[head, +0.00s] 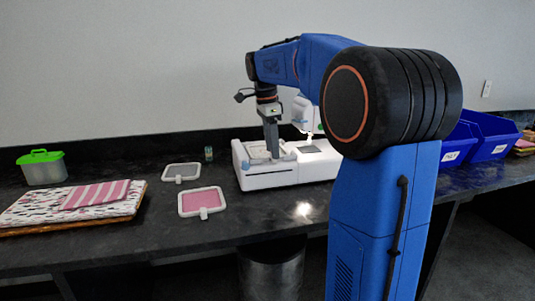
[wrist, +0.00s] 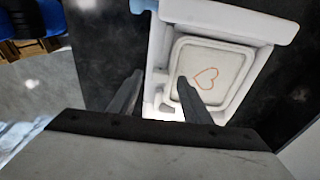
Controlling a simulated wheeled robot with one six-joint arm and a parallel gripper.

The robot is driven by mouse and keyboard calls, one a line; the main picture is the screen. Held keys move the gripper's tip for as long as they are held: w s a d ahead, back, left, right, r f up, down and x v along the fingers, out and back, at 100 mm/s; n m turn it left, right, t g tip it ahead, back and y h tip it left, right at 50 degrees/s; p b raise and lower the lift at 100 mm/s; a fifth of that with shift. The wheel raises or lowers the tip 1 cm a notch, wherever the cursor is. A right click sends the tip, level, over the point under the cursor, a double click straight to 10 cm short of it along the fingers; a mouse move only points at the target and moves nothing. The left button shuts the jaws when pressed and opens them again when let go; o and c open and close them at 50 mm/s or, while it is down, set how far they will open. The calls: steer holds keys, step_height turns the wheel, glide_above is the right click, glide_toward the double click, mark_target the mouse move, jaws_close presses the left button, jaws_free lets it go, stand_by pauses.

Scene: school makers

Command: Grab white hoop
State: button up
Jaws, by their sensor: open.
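A white square hoop (wrist: 176,68) holding white cloth with an orange heart outline lies on the white embroidery machine (wrist: 258,22) in the wrist view. In the head view the machine (head: 262,180) stands on the dark counter, with my gripper (head: 272,155) pointing down over its left part. My gripper (wrist: 158,90) is open. In the wrist view its right finger overlaps the hoop's cloth and its left finger is over the dark area left of the hoop. I cannot tell whether the fingers touch anything. Part of the hoop is hidden behind the right finger and gripper body.
Two more white-framed hoops lie left of the machine, one with pink cloth (head: 202,201) and one with grey (head: 182,172). Folded fabrics (head: 75,206) and a green-lidded box (head: 41,168) are at far left. A small spool (head: 209,154) stands behind. Blue bins (head: 490,135) are at right.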

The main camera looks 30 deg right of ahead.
steer(key=shift+f, duration=0.7)
steer(key=shift+c, duration=0.7)
steer(key=c, duration=0.8)
steer(key=shift+r, duration=0.1)
steer(key=shift+c, duration=0.2)
